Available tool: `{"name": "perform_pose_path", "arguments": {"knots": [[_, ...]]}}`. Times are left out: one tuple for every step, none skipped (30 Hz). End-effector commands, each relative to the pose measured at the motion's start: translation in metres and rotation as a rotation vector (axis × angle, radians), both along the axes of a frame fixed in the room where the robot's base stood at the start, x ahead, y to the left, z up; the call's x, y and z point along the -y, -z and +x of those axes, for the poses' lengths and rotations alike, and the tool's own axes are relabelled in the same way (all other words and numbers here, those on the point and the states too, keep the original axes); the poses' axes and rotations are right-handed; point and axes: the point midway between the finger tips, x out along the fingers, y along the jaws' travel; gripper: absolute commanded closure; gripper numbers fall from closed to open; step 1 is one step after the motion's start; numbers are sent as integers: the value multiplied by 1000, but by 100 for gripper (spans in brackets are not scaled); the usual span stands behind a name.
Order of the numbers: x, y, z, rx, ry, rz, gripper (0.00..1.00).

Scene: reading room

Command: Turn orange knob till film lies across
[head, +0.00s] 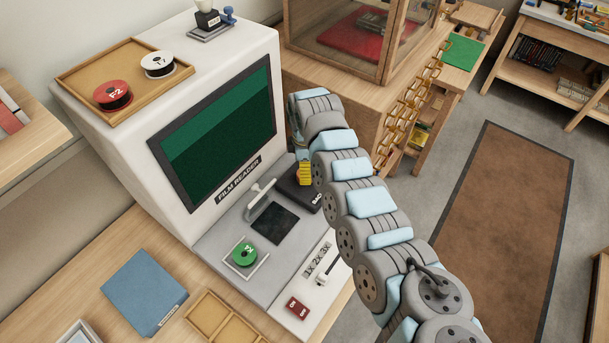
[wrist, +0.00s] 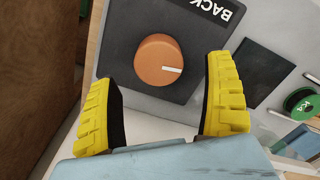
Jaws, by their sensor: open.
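The orange knob (wrist: 158,61) is round with a white pointer line, set on a black panel marked BACK in the wrist view. In the head view my arm hides the knob. In the head view my gripper (head: 304,172) is over the black panel (head: 290,190) at the reader's right side. A green reel (head: 245,253) sits on the reader's deck, left of a dark glass plate (head: 272,223). The FILM READER screen (head: 220,135) is dark green with a lighter band. I see no film across the plate.
A tray (head: 75,78) on top of the reader holds a red reel (head: 113,95) and a white reel (head: 157,64). A red switch (head: 297,308) and a 1X 2X 3X slider (head: 322,276) are on the front. A wooden cabinet (head: 330,75) stands behind my arm.

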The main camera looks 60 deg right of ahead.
Motion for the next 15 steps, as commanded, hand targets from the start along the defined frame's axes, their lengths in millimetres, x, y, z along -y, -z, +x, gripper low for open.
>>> {"name": "perform_pose_path", "arguments": {"knots": [[-1,9,0,-2,-1,1,16],[0,14,1,0,-1,0,16],[0,19,1,2,-1,-1,16],[0,23,2,2,-2,-1,16],[0,26,1,1,-1,0,16],[0,31,1,0,-1,1,16],[0,34,1,0,-1,1,16],[0,36,1,0,-1,1,16],[0,39,1,0,-1,0,16],[0,40,1,0,-1,-1,16],[0,41,1,2,-1,-1,16],[0,42,2,2,-1,-2,16],[1,43,2,2,-1,-2,16],[1,43,2,2,-1,-2,16],[1,44,2,2,-1,-2,16]]}}
